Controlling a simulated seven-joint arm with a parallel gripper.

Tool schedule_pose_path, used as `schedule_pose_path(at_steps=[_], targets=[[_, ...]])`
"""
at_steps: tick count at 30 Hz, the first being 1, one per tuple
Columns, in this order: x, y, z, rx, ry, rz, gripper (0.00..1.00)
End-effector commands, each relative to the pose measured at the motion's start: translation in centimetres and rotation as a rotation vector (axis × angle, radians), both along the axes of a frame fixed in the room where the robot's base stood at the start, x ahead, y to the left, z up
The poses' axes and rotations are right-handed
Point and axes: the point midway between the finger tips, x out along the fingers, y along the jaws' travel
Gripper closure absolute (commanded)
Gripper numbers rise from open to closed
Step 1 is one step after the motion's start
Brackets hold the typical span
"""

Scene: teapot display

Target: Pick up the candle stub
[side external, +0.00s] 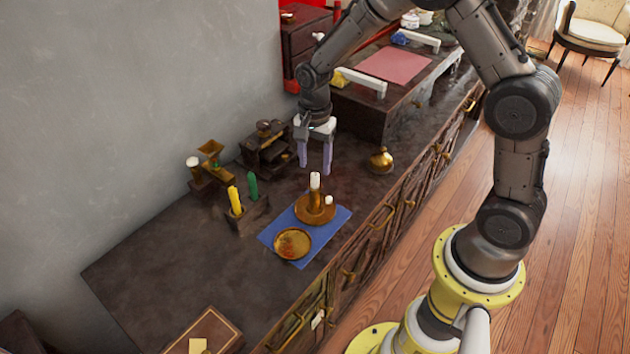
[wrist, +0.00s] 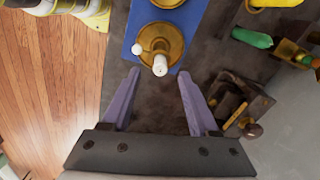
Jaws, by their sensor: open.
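A white candle (side external: 315,181) stands upright in a brass candle holder (side external: 313,210) on a blue mat (side external: 338,222). A smaller white piece (side external: 328,200) sits at the holder's right edge; I cannot tell which of the two is the stub. In the wrist view, the candle (wrist: 160,66) shows end-on just beyond my fingertips, with the small white piece (wrist: 137,48) to its upper left. My gripper (side external: 316,169) is open and empty, pointing down above the counter, behind the holder in the side view. It also shows in the wrist view (wrist: 158,73).
A brass dish (side external: 292,243) lies on the mat in front of the holder.

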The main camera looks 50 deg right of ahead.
Motion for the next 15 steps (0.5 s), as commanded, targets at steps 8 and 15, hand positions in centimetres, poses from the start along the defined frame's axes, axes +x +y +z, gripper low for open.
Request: schedule_pose_path(at_steps=[8, 15], targets=[[0.1, -0.4, -3.6, 0.001, 0.005, -0.001, 0.4], [0.1, -0.4, -5.1, 0.0, 0.001, 0.0, 0.4]])
